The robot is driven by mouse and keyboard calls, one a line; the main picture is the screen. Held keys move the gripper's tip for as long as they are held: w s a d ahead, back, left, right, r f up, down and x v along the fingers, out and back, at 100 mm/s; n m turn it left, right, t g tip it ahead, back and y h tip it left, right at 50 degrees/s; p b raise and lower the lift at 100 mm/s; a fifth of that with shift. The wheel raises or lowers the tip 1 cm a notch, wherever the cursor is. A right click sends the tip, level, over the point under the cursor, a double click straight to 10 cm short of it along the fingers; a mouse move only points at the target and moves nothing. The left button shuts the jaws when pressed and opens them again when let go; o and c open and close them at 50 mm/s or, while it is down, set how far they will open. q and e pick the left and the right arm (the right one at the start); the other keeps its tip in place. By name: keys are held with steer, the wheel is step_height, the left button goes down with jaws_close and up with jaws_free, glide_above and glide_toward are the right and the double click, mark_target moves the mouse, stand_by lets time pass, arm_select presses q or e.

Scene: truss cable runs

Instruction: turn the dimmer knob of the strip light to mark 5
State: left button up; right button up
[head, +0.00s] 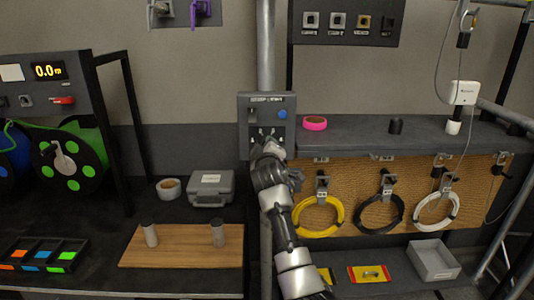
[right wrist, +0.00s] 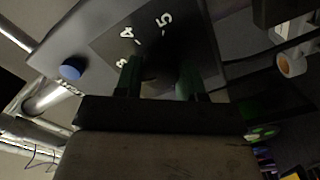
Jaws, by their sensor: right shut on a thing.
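The dimmer box (head: 266,104) is a grey panel mounted on the vertical pole in the middle of the head view, with a round blue button (head: 283,114). My right gripper (head: 268,148) is at the lower part of this panel and hides the knob there. In the right wrist view, its two dark green fingers (right wrist: 160,82) are shut on the dark knob (right wrist: 160,66), one on each side. White marks 3, 4 and 5 (right wrist: 164,19) show on the dark dial plate beyond the fingers. The knob's pointer is too dark to make out. My left gripper is not in view.
A grey shelf (head: 365,136) with a pink tape roll (head: 315,123) lies right of the box. Yellow, black and white cable coils hang below it. Left are a green cable reel (head: 70,160), a grey case (head: 211,188) and a wooden board (head: 180,258).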

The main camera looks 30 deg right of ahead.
steer(key=m, duration=2.2)
steer(key=shift+f+m, duration=0.1)
steer(key=shift+m, duration=0.2)
stand_by(0.3)
steer(key=o, duration=0.9)
